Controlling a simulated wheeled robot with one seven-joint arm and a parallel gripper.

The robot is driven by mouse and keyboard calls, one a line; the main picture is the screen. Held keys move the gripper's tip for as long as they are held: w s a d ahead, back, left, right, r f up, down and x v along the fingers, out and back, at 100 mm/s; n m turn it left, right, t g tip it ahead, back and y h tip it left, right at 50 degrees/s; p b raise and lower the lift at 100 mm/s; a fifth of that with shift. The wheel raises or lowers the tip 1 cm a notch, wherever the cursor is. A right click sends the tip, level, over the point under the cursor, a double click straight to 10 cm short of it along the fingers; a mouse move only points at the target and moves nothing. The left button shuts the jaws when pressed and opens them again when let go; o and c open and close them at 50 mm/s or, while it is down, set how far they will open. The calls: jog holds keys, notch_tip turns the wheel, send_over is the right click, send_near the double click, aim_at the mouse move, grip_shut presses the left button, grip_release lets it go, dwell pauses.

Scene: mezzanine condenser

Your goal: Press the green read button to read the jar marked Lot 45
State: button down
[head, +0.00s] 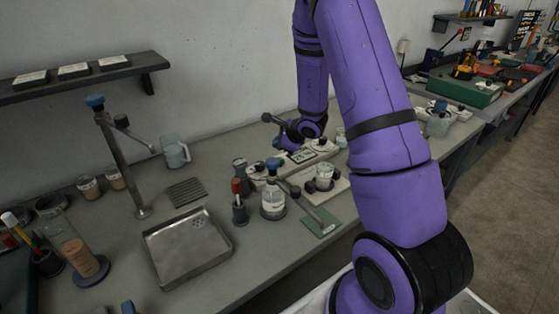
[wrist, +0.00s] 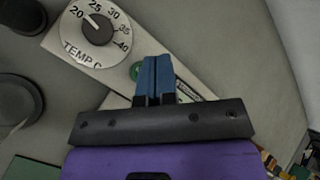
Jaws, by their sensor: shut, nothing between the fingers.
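My gripper (wrist: 157,66) has its blue fingers shut and empty. In the wrist view, a round green button (wrist: 136,71) shows in part beside the left of the fingertips; the fingers hide the rest, and I cannot tell whether they touch it. In the head view my gripper (head: 279,143) is over the back of a pale instrument with a small display (head: 301,156). A small jar (head: 324,177) stands on a pale plate in front of it; its marking is too small to read. I cannot make out Lot 45 on any jar.
A TEMP C dial (wrist: 98,28) lies left of my fingers in the wrist view. A blue-capped bottle (head: 273,202), a red-topped bottle (head: 239,208) and a green pad (head: 321,223) are in front. A metal tray (head: 187,249) lies left.

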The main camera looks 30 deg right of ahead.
jog(key=shift+r, duration=1.1)
jog(key=s+a+r+n+g+y, duration=0.1)
jog(key=s+a+r+n+y, duration=0.1)
jog(key=s+a+r+n, duration=0.25)
jog(key=s+a+r+n+g+y, duration=0.1)
jog(key=s+a+r+n, duration=0.15)
jog(key=a+r, duration=0.45)
jog(key=s+a+r+n+y, duration=0.25)
jog(key=a+r+n, duration=0.2)
jog(key=r, duration=0.35)
jog(key=s+r+n+h, duration=0.2)
jog(key=s+r+n, duration=0.1)
jog(key=s, duration=0.5)
jog(key=s+r+n+g+h, duration=0.1)
jog(key=s+r+n+h, duration=0.2)
jog(key=s+n, duration=0.2)
jog(key=s+d+r+n+h, duration=0.1)
jog(key=s+r+n+h, duration=0.1)
jog(key=s, duration=0.9)
jog(key=r+n, duration=0.1)
jog(key=n, duration=0.1)
jog(key=shift+s+n+g+h, duration=0.3)
jog(key=shift+n+g+h, duration=0.05)
jog(key=shift+g, duration=0.05)
